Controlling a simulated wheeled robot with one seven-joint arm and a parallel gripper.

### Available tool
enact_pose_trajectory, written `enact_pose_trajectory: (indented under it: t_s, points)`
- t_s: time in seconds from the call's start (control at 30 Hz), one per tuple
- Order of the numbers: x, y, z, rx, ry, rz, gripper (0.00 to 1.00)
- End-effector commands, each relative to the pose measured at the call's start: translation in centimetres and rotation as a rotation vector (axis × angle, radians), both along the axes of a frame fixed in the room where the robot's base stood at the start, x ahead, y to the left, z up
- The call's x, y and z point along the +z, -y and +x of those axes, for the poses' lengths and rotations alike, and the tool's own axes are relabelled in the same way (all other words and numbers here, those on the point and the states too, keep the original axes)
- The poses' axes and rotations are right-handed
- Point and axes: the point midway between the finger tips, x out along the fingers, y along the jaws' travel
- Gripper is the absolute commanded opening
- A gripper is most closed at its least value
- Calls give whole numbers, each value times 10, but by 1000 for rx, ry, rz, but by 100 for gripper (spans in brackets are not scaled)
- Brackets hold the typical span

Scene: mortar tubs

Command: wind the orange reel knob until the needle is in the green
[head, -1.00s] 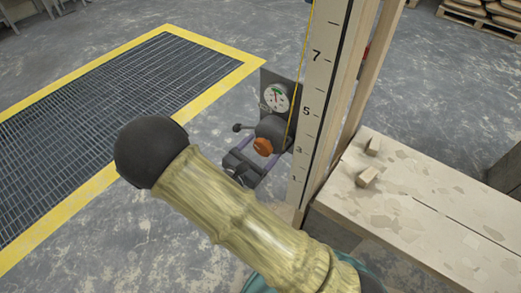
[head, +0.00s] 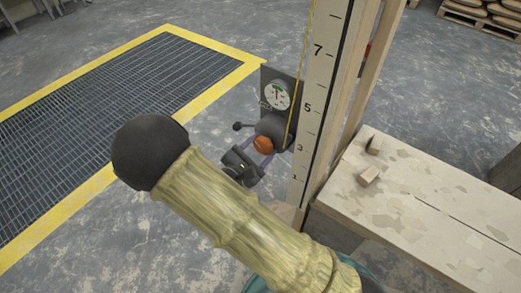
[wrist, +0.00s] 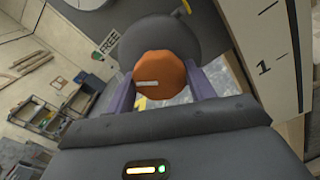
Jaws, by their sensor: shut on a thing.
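The orange knob (head: 263,143) sits on the front of a dark round reel (head: 272,126) low on the measuring post. My gripper (head: 260,152) is shut on the knob, with one purple finger on each side of it. In the wrist view the orange knob (wrist: 158,72) fills the gap between the fingers and bears a pale mark. The white gauge (head: 277,96) is above the reel. Its small needle points roughly up, close to a green patch at the top; whether it lies inside the green is too small to tell.
A black-tipped lever (head: 238,126) sticks out left of the reel. A yellow line (head: 301,75) runs up the numbered post (head: 318,85). A bench (head: 430,210) with small blocks stands at right. A floor grating (head: 130,95) lies at left.

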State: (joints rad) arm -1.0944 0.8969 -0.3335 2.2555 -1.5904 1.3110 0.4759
Motion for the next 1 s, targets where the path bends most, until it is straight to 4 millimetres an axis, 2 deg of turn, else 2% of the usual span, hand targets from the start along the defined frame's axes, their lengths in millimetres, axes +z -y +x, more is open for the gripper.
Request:
enact_pose_trajectory:
  t_s: [0.2,0.47,0.5,0.6,1.0]
  points:
    - [-1,0,0,-1,68,89,31]
    - [-1,0,-1,0,69,91,31]
    - [-1,0,-1,0,69,91,58]
    - [-1,0,-1,0,69,91,76]
    - [0,-5,-5,2,68,90,76]
